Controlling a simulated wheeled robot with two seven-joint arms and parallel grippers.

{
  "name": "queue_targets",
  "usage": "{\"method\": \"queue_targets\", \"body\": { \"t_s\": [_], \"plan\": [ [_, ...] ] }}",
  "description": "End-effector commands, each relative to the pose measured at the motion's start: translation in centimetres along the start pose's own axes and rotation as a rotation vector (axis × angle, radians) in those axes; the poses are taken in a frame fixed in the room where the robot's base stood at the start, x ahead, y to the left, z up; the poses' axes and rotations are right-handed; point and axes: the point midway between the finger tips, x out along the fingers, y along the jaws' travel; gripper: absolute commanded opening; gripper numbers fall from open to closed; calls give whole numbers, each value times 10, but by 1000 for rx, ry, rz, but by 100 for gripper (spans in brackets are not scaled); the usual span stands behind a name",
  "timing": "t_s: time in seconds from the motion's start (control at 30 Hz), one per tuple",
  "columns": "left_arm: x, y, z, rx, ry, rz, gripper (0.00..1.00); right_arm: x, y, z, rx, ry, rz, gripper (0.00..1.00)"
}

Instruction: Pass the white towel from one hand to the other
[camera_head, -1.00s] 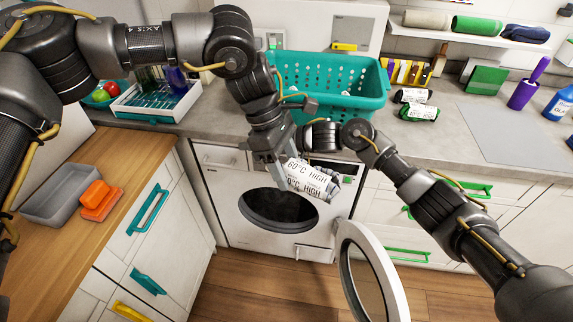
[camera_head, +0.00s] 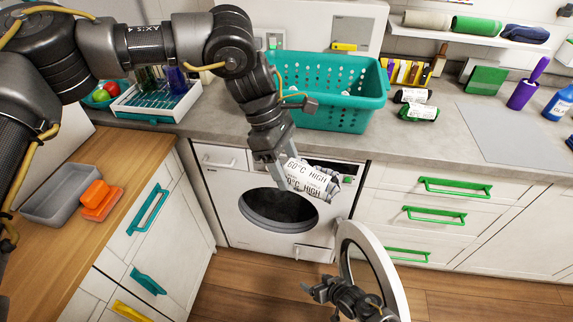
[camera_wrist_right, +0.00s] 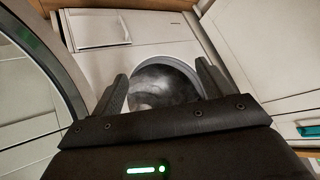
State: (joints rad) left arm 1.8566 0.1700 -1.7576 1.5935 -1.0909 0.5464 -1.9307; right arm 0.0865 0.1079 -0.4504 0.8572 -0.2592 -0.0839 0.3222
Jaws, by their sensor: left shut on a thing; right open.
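The white towel (camera_head: 312,180) is a rolled bundle with printed "60°C HIGH" labels. My left gripper (camera_head: 274,172) is shut on its left end and holds it in the air in front of the machine, above the round opening. My right gripper (camera_head: 314,289) is low, beside the open round door and apart from the towel. In the right wrist view my right gripper (camera_wrist_right: 164,85) is open and empty, its fingers pointing toward the machine's opening. The towel cannot be made out in that view.
The white front-loading machine (camera_head: 228,207) stands under the counter, its door (camera_head: 398,292) swung open to the right. A teal basket (camera_head: 345,112) is on the counter above. A grey tray (camera_head: 48,205) and orange sponges (camera_head: 97,199) lie on the left wooden top.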

Motion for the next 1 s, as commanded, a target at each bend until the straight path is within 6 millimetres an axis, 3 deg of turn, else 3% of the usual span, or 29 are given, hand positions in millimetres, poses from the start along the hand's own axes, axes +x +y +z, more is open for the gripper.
{"method": "queue_targets", "body": {
  "t_s": [0.03, 0.3, 0.5, 0.6, 0.8, 1.0],
  "plan": [
    [0, 0, 0, 0, 0, 0, 34, -6, 4, 32, 11, -43, 28, 79],
    [0, 0, 0, 0, 0, 0, 34, -53, 26, 181, 37, -266, 171, 79],
    [0, 0, 0, 0, 0, 0, 34, -104, 34, 279, 56, -435, 257, 79],
    [0, 0, 0, 0, 0, 0, 34, -129, 34, 318, 62, -508, 288, 79],
    [0, 0, 0, 0, 0, 0, 34, -165, 32, 367, 67, -605, 324, 79],
    [0, 0, 0, 0, 0, 0, 34, -179, 31, 383, 69, -640, 335, 79]
  ]
}}
